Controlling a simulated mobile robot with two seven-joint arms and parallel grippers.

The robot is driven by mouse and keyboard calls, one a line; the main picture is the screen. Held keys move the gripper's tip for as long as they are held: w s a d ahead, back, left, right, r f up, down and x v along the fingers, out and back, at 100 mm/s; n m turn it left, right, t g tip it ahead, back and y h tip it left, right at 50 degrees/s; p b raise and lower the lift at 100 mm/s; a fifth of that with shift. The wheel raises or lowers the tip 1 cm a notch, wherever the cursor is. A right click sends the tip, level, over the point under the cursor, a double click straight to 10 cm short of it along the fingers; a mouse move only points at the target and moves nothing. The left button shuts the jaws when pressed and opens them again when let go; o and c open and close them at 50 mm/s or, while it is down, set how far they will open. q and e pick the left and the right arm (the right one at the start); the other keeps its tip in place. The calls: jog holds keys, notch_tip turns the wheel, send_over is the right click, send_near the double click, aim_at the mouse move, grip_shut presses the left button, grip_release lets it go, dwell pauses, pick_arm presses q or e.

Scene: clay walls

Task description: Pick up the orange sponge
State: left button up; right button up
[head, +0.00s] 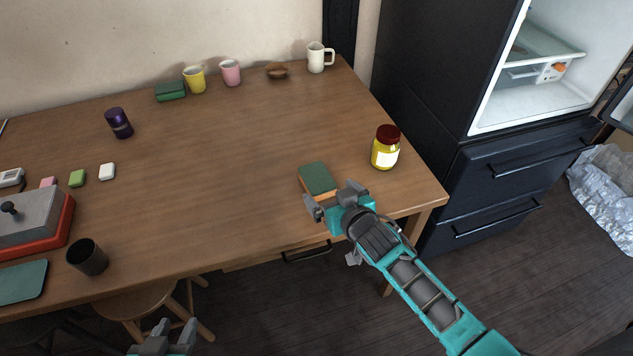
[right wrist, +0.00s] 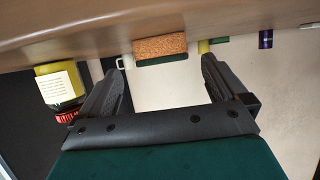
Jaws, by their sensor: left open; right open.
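The orange sponge (head: 318,178) lies flat near the table's front edge, with a dark green top and an orange side. In the right wrist view its orange side (right wrist: 160,46) shows ahead of the fingers, between their lines, with its green layer below it in the picture. My right gripper (head: 332,197) is open and empty at the sponge's near side and covers part of its front in the head view. The right wrist view shows a gap between fingers and sponge. My left gripper (head: 175,328) is open and empty at the bottom edge of the head view, away from the sponge.
A yellow jar with a dark red lid (head: 385,148) stands right of the sponge. A purple container (head: 119,123), a dark cup (head: 87,257) and a red-grey appliance (head: 35,220) are at left. Mugs and a green block (head: 170,91) line the back. The table's middle (head: 220,160) is clear.

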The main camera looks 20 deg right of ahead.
aim_at(322, 186)
jog(key=shift+b+x, duration=0.6)
jog(key=shift+x, duration=2.1)
jog(key=shift+a+r, duration=0.15)
jog(key=c, duration=1.1)
